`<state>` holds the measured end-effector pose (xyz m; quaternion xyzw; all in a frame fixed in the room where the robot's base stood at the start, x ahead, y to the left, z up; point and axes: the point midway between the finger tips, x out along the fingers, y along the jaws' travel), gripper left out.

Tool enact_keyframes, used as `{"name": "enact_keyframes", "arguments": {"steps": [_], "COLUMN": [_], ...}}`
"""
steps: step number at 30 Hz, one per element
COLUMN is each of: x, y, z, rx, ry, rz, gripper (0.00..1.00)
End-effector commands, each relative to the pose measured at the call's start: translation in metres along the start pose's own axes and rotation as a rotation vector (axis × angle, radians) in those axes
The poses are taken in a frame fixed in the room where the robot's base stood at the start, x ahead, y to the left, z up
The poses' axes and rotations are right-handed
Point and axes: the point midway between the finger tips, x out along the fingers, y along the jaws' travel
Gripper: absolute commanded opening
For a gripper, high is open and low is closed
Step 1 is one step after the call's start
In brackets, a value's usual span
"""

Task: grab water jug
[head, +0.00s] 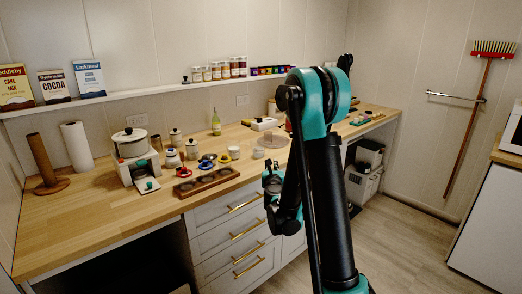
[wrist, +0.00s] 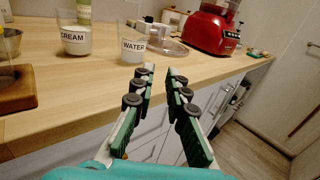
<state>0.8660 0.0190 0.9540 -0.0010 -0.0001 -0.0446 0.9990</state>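The water jug (wrist: 133,51) is a small clear container with a "WATER" label. It stands upright on the wooden counter in the wrist view, ahead and slightly left of my gripper (wrist: 160,73). My gripper is open, with its two green fingers apart and nothing between them. The fingertips point toward the counter edge, short of the jug and apart from it. In the head view my arm covers part of the counter, and I cannot tell the jug there for sure.
A similar container labelled "CREAM" (wrist: 76,42) stands left of the jug. A clear round dish (wrist: 170,48) and a red appliance (wrist: 208,27) stand to its right. A wooden tray (head: 206,183) lies near the counter's front edge. Drawers with brass handles (head: 246,227) are below.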

Motion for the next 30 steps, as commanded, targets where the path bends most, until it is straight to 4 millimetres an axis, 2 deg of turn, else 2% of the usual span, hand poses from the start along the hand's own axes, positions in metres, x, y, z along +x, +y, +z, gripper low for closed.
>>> {"name": "enact_keyframes", "arguments": {"steps": [18,30], "x": [0.108,0.136], "y": [-0.001,-0.001], "z": [-0.001,-0.001], "rx": [0.003,0.002], "ry": [0.000,0.000], "rz": [-0.002,-0.002], "gripper": [0.14,0.14]}}
